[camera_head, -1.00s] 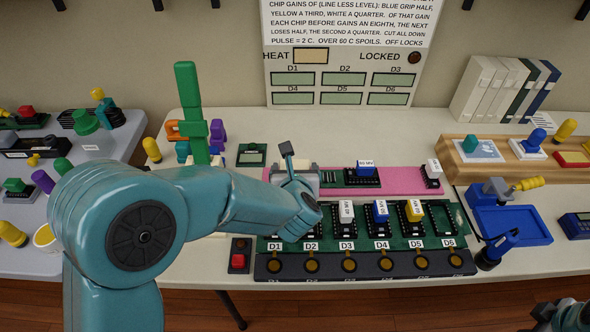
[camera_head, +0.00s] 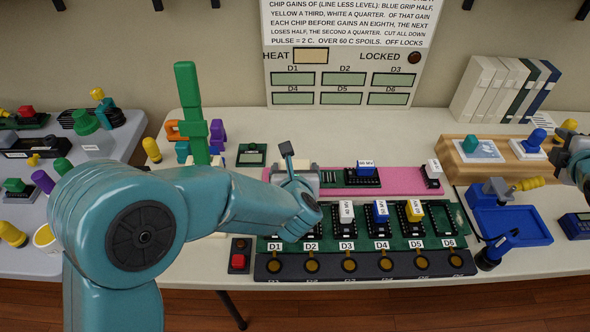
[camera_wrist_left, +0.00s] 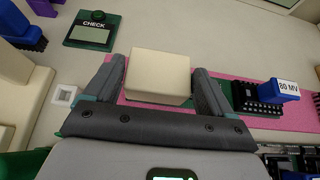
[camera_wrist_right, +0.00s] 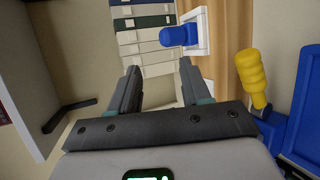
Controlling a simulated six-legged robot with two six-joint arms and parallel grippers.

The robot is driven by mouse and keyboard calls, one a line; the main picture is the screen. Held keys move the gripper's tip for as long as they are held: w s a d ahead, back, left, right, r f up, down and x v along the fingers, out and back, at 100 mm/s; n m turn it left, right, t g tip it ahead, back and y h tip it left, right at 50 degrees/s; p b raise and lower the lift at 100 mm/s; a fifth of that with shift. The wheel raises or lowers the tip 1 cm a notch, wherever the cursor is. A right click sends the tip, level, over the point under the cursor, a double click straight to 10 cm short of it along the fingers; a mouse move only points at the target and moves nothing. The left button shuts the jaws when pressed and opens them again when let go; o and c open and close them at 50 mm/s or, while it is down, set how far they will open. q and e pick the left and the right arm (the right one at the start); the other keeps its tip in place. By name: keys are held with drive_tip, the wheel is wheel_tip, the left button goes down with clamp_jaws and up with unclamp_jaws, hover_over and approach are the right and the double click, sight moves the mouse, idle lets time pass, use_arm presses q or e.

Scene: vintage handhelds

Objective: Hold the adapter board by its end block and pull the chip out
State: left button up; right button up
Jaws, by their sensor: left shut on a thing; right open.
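The adapter board (camera_head: 335,179) is a green strip lying on the pink mat. Its cream end block (camera_wrist_left: 158,78) is at its left end. My left gripper (camera_wrist_left: 158,66) has one finger on each side of the end block and is shut on it. In the head view my left arm hides part of that grip. The blue chip (camera_head: 365,167), labelled 80 MV, sits in a black socket on the board, right of the block; it also shows in the left wrist view (camera_wrist_left: 281,92). My right gripper (camera_wrist_right: 160,85) is open and empty, well right of the board.
A row of sockets D1 to D6 (camera_head: 362,245) with several chips lies in front of the pink mat (camera_head: 400,178). A white chip (camera_head: 434,167) sits at the mat's right end. A blue tray (camera_head: 515,225) and wooden stand (camera_head: 470,180) are on the right.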

drive_tip(key=w+a+f+g, duration=0.1)
drive_tip(key=w+a, duration=0.1)
drive_tip(key=a, duration=0.1)
drive_tip(key=w+a+f+g+y, duration=0.1)
drive_tip(key=w+a, duration=0.1)
drive_tip(key=a, duration=0.2)
drive_tip(key=w+a+f+m+g, duration=0.1)
drive_tip(key=w+a, duration=0.2)
drive_tip(key=a, duration=0.1)
drive_tip(key=shift+w+a+f+g+y, duration=0.1)
drive_tip(key=shift+a+f+g+y, duration=0.05)
drive_tip(key=shift+f+g+y, duration=0.2)
drive_tip(key=w+a+f+g, duration=0.1)
drive_tip(key=a+f+g, duration=0.15)
drive_tip(key=a, duration=0.55)
wheel_tip(320, 180, up, 3)
drive_tip(key=n+g+y, duration=0.3)
drive_tip(key=g, duration=0.4)
hover_over(365, 163)
drive_tip(key=shift+s, duration=0.4)
drive_tip(key=shift+w+r+t+y, duration=0.3)
drive_tip(key=shift+w+y, duration=0.05)
drive_tip(key=shift+a+f+n, duration=0.1)
drive_tip(key=shift+n, duration=0.2)
drive_tip(key=shift+f, duration=4.3)
